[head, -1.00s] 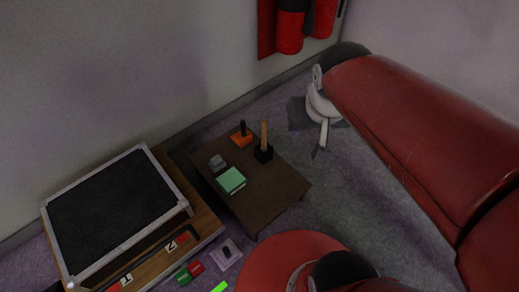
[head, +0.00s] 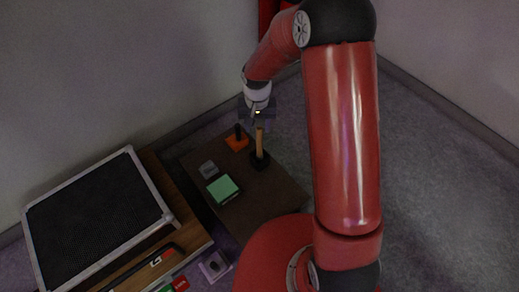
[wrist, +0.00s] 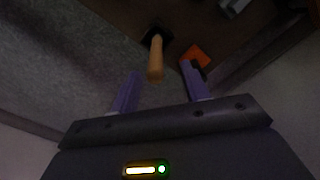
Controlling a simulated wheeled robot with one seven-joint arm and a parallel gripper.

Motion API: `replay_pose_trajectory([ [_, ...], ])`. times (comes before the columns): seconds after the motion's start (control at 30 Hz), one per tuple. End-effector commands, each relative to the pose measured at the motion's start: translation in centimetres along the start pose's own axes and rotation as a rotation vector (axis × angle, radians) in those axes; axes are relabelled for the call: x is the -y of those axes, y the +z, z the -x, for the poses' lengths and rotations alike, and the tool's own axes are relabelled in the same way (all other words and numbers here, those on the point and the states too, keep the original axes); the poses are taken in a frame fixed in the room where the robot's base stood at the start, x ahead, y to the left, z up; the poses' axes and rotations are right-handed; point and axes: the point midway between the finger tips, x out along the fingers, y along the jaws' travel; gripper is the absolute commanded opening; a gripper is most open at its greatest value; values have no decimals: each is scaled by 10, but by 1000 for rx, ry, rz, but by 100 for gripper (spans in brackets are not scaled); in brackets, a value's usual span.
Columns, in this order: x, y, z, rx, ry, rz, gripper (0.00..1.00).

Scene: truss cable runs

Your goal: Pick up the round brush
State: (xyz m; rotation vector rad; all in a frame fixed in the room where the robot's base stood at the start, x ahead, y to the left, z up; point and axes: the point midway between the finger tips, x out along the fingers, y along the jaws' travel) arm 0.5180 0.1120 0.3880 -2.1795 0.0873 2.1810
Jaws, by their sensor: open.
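An upright tool with a tan wooden handle and a black base (head: 260,159) stands on the small dark table. It looks like the round brush, though the base's shape is hard to make out. In the wrist view its handle (wrist: 155,62) points toward the camera and appears between and just beyond the fingertips. My gripper (head: 257,116) is above the table's far side, close to the handle's top. In the wrist view my gripper (wrist: 160,70) is open, with its two purple fingers apart and nothing held. Whether a finger touches the handle cannot be told.
An orange block with a black handle (head: 237,140) stands close beside the tan handle. A grey item (head: 208,169) and a green box (head: 223,189) sit on the dark table (head: 277,190). A wooden bench with a black mesh panel (head: 95,215) is at left. Walls rise behind.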

Motion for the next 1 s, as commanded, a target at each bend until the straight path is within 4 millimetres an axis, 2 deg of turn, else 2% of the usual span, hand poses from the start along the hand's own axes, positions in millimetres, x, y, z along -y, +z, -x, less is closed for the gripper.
replay_pose_trajectory([
  [0.4,-7,0,-56,1,1,1,46],
  [0.7,-7,-1,-60,-1,1,0,46],
  [1.0,-7,-1,-60,-1,0,0,8],
])
